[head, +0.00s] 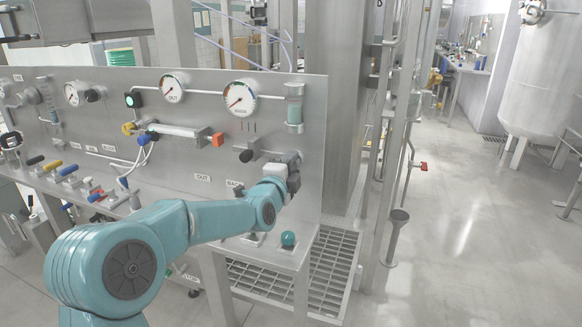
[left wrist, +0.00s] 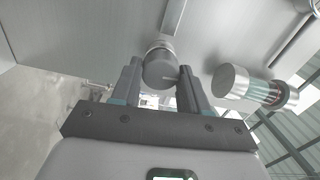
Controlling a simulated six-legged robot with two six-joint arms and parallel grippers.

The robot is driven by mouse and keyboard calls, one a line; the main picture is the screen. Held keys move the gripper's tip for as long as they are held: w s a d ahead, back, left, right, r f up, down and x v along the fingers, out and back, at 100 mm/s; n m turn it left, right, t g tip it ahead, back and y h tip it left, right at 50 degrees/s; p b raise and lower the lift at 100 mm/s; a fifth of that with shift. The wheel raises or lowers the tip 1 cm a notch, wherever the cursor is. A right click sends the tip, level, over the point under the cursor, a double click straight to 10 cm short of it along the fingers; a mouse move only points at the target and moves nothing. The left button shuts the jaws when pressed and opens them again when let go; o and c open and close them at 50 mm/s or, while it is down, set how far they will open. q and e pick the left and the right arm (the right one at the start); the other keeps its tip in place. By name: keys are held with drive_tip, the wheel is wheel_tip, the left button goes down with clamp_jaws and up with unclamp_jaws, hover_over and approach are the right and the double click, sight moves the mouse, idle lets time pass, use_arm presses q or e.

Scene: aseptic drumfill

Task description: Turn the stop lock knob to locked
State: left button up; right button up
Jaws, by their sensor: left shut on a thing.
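In the left wrist view a round dark grey knob (left wrist: 159,70) with a thin pale line on its face sits between the two fingers of my left gripper (left wrist: 160,78). The fingers are shut on its sides. In the head view my left gripper (head: 292,168) is against the right part of the steel panel (head: 185,172), below the clear sight glass (head: 294,108). There the gripper and wrist hide the knob. I cannot read any lock label at the knob. My right gripper is not in view.
The sight glass also shows right of the fingers in the left wrist view (left wrist: 258,88). A black knob (head: 246,156) and an orange block (head: 218,139) are left of the gripper. Open floor (head: 460,240) lies right.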

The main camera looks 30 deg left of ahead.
use_arm(q)
drive_tip(key=shift+m, duration=0.7)
drive_tip(key=o, duration=1)
drive_tip(key=b+v, duration=0.2)
drive_tip(key=v, duration=1.4)
drive_tip(key=shift+s+d, duration=0.15)
drive_tip(key=shift+d, duration=0.05)
